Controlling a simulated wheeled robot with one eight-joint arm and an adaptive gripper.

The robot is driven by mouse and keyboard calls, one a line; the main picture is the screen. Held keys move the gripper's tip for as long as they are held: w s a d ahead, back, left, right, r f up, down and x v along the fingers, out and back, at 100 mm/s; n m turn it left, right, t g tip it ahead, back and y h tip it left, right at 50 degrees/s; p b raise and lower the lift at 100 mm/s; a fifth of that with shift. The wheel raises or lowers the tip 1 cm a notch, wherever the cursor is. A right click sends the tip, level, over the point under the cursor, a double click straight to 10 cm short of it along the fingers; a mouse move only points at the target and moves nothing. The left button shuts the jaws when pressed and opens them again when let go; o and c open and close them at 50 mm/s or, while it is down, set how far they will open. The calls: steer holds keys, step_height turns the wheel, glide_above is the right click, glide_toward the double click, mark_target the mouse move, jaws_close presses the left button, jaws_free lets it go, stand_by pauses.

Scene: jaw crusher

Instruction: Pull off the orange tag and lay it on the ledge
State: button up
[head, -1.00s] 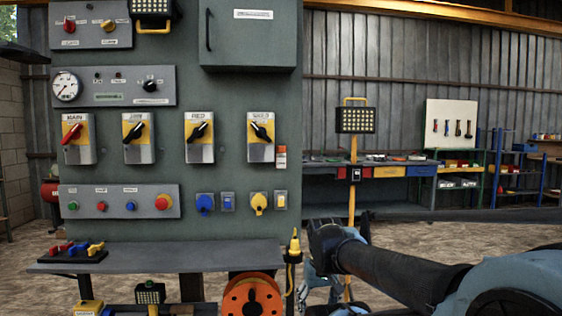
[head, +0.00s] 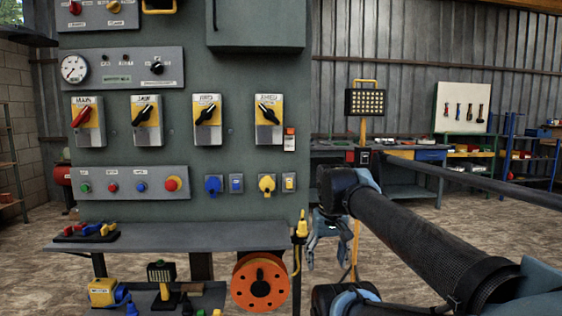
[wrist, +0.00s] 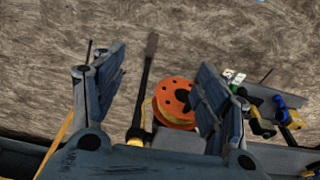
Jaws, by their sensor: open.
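The orange tag (head: 289,139), with a white lower part, hangs on the grey-green panel just right of the fourth rotary switch (head: 268,123). The ledge (head: 175,237) is a grey shelf across the panel's front below the buttons. My gripper (head: 322,262) is right of the panel and well below the tag, partly hidden by my arm. In the wrist view my gripper (wrist: 162,62) is open and empty, with floor between and beyond the fingers. The tag is not visible in the wrist view.
Coloured padlock-like items (head: 88,231) occupy the ledge's left end; its middle and right are bare. A yellow device with a cable (head: 301,228) stands at the ledge's right end. An orange reel (head: 247,298) is below. A yellow lamp stand (head: 363,103) is behind my arm.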

step_height(320, 180, down, 9)
steer(key=s, duration=0.1)
steer(key=shift+r, duration=0.2)
